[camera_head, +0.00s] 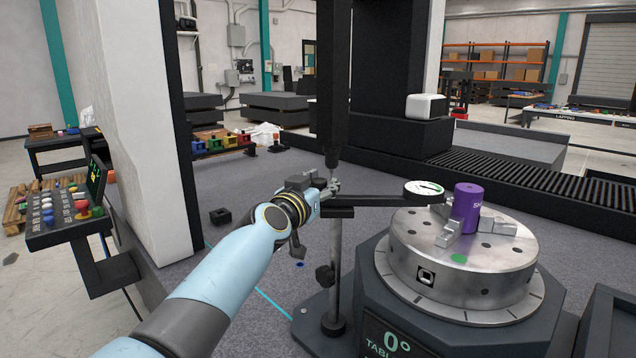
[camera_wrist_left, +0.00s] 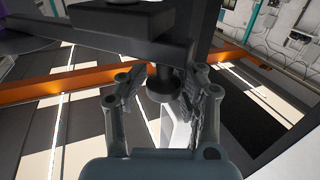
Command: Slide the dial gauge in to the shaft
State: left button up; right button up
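The dial gauge (camera_head: 424,188) has a white face and sits at the end of a black horizontal arm (camera_head: 375,200). That arm comes off an upright metal post (camera_head: 334,265) on a dark base. The purple shaft (camera_head: 467,208) stands upright between the chuck jaws, to the right of the gauge, with a small gap. My left gripper (camera_head: 325,192) is at the post, level with the arm. In the left wrist view, its fingers (camera_wrist_left: 165,95) stand apart on either side of a black knob (camera_wrist_left: 163,85); contact is unclear. My right gripper is not in view.
The round steel rotary table (camera_head: 462,262) holds the chuck jaws (camera_head: 457,240). A control panel (camera_head: 70,205) stands at the left. A dark spindle (camera_head: 333,90) hangs above the post.

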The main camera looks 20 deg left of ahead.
pick_arm(q)
jog(key=o, duration=0.4)
jog(key=shift+s+d+r, duration=0.1)
jog(key=shift+d, duration=0.05)
jog(key=shift+s, duration=0.15)
jog(key=s+a, duration=0.1)
jog(key=s, duration=1)
jog(key=shift+s+a, duration=0.25)
jog(key=shift+a, duration=0.15)
